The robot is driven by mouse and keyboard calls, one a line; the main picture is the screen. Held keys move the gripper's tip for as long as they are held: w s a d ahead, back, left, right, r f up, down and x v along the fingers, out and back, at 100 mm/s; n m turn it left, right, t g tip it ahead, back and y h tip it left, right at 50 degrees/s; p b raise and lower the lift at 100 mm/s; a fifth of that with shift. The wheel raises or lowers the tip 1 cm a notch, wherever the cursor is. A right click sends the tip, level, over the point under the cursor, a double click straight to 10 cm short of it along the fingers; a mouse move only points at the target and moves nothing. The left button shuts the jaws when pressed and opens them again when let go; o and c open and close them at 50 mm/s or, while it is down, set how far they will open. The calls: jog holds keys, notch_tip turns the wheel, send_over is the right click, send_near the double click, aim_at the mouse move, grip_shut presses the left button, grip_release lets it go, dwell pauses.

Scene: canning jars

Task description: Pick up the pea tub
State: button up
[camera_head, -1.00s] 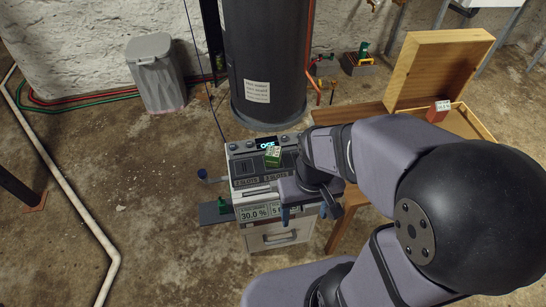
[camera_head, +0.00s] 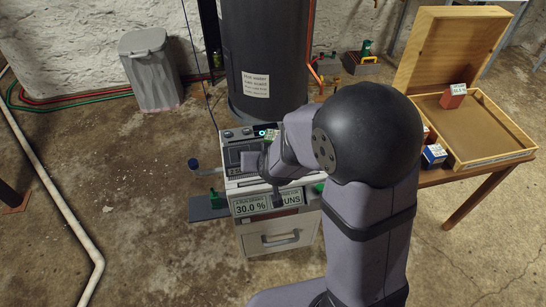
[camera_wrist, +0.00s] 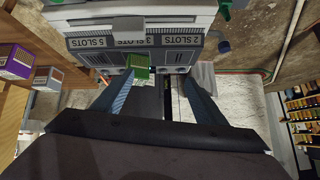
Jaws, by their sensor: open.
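A small green block-like container with a pale label, which looks like the pea tub (camera_head: 272,136), is on top of the grey cabinet machine (camera_head: 279,242), partly hidden by my arm in the head view. In the wrist view the green tub (camera_wrist: 138,66) is beside the tip of my left-hand finger, toward that side of the gap. My gripper (camera_wrist: 160,77) is open, with two blue-grey fingers apart and nothing held between them. I cannot tell whether the finger touches the tub. My arm hides the fingertips in the head view.
A wooden table (camera_head: 474,192) at right bears an open wooden box (camera_head: 502,157), a red labelled block (camera_head: 453,97) and a blue box (camera_head: 434,156). A dark water heater (camera_head: 266,60) stands behind the machine. A grey bin (camera_head: 150,70) is at back left.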

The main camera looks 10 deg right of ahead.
aim_at(273, 140)
jog(key=w+f+t+b, duration=0.1)
jog(key=w+f+b, duration=0.1)
jog(key=w+f+m+t+h+b, duration=0.1)
jog(key=w+f+b, duration=0.1)
jog(key=w+d+f+t+h+b, duration=0.1)
jog(key=f+b, duration=0.1)
jog(key=shift+w+f+t+b, duration=0.1)
jog(key=shift+w+t+b, duration=0.2)
jog(key=shift+w+b, duration=0.1)
jog(key=h+b, duration=0.1)
jog(key=w+d+f+m+t+h+b, duration=0.1)
jog(key=b, duration=0.1)
jog(key=f+t+h+b, duration=0.1)
jog(key=b, duration=0.1)
jog(key=shift+w+d+f, duration=0.1)
jog(key=shift+w+d, duration=0.1)
jog(key=shift+d, duration=0.05)
jog(key=shift+d+f+m+t+h+b, duration=0.25)
jog(key=shift+t+h+b, duration=0.4)
jog(key=shift+b, duration=0.55)
jog(key=shift+s+d+t+h+b, duration=0.1)
jog(key=shift+t+h+b, duration=0.3)
jog(key=shift+b, duration=0.2)
jog(key=shift+b+x, duration=0.4)
jog(key=shift+x, duration=3.3)
jog(key=shift+r, duration=0.1)
jog(key=c, duration=1.2)
